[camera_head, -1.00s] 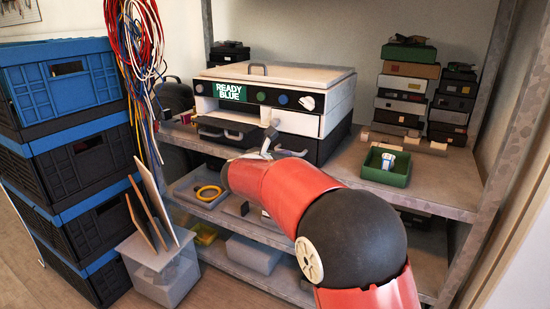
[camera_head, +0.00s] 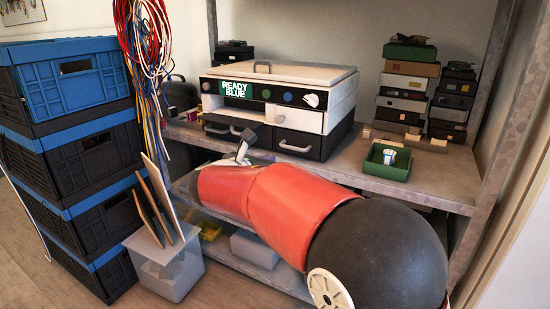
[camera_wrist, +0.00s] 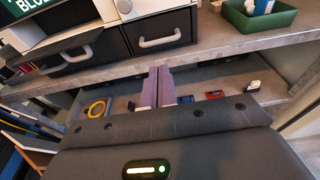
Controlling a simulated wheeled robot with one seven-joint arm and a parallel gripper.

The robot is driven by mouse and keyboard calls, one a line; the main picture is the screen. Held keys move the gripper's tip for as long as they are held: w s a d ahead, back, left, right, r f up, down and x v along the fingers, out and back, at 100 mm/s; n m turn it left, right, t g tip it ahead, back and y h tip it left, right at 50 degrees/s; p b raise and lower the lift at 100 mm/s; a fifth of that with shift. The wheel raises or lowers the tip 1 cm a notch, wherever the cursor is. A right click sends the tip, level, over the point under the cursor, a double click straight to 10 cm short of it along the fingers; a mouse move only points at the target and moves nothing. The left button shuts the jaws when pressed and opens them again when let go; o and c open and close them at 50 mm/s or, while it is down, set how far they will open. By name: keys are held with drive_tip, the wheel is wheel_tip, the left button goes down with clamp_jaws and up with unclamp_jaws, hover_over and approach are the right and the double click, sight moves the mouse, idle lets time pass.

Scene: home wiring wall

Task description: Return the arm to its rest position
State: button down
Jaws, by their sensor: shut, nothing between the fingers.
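My red and black arm reaches in from the lower right of the head view. My gripper (camera_wrist: 156,88) shows in the wrist view with its two fingers together and nothing between them. In the head view a small grey part of the hand shows in front of the shelf edge; the fingertips are hard to make out there. The gripper is clear of the box with drawers (camera_head: 273,105), whose display reads "READY BLUE". In the wrist view the fingers point at the front of the shelf, below two dark drawers with pale handles (camera_wrist: 160,42).
A metal shelf (camera_head: 420,183) holds the box, a green tray (camera_head: 387,161) and stacked small boxes (camera_head: 405,85). Blue and black crates (camera_head: 75,160) and hanging cables (camera_head: 150,45) stand left. A grey bin (camera_head: 165,270) with upright boards sits on the floor.

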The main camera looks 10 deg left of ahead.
drive_tip(key=s+d+f+m+g, duration=0.2)
drive_tip(key=s+d+m+g, duration=0.2)
drive_tip(key=s+d+m, duration=0.55)
drive_tip(key=s+d+f+m+g, duration=0.1)
drive_tip(key=s+d+m+g, duration=0.45)
drive_tip(key=d, duration=0.75)
drive_tip(key=s+d+f+m+y, duration=0.1)
drive_tip(key=s+f+m+y, duration=0.2)
drive_tip(key=s+m, duration=0.5)
drive_tip(key=s+f+m+y, duration=0.3)
drive_tip(key=s+f+m, duration=0.1)
drive_tip(key=s+m, duration=0.4)
drive_tip(key=shift+s+d+f, duration=0.15)
drive_tip(key=shift+s+d, duration=0.2)
drive_tip(key=shift+s, duration=0.9)
